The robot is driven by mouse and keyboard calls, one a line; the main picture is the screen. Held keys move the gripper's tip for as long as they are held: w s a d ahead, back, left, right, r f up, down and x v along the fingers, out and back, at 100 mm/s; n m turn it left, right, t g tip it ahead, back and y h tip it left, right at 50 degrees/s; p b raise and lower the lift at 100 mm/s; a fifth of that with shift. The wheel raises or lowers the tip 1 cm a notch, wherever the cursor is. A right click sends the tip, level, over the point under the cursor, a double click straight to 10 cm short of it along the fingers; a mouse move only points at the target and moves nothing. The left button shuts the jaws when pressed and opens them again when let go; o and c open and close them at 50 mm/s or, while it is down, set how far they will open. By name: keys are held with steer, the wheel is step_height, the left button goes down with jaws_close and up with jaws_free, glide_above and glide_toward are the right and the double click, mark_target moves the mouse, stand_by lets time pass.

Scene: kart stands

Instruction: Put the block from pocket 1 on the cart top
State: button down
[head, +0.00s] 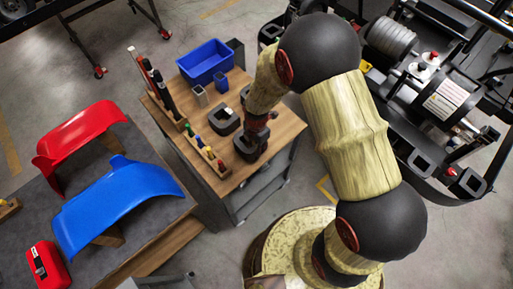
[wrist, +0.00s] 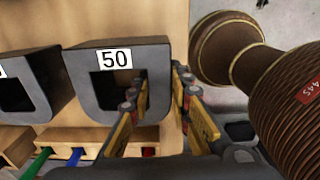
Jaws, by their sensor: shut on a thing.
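A dark grey block (wrist: 117,57) with a square hollow and a white label reading 50 is in my gripper (wrist: 158,95). One finger is inside the hollow and the other outside its right wall, so my gripper is shut on that wall. In the head view my gripper (head: 258,127) points down, with the held block (head: 246,148) at or just over the wooden cart top (head: 280,132); I cannot tell if they touch. A second, similar block (head: 224,119) stands on the cart top, left of the held one; it also shows in the wrist view (wrist: 30,85). Pocket 1 cannot be identified.
A blue bin (head: 205,62), small cups (head: 200,96), a rack of coloured-handled tools (head: 207,150) and a rack of tall tools (head: 160,95) stand on the cart top. A kart (head: 440,100) with similar dark blocks (head: 424,162) is at right. A bench with red and blue panels is at left.

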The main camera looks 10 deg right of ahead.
steer(key=shift+f, duration=0.3)
steer(key=shift+f, duration=0.15)
steer(key=c, duration=1.7)
jaws_free()
steer(key=shift+c, duration=0.2)
steer(key=shift+o, duration=0.5)
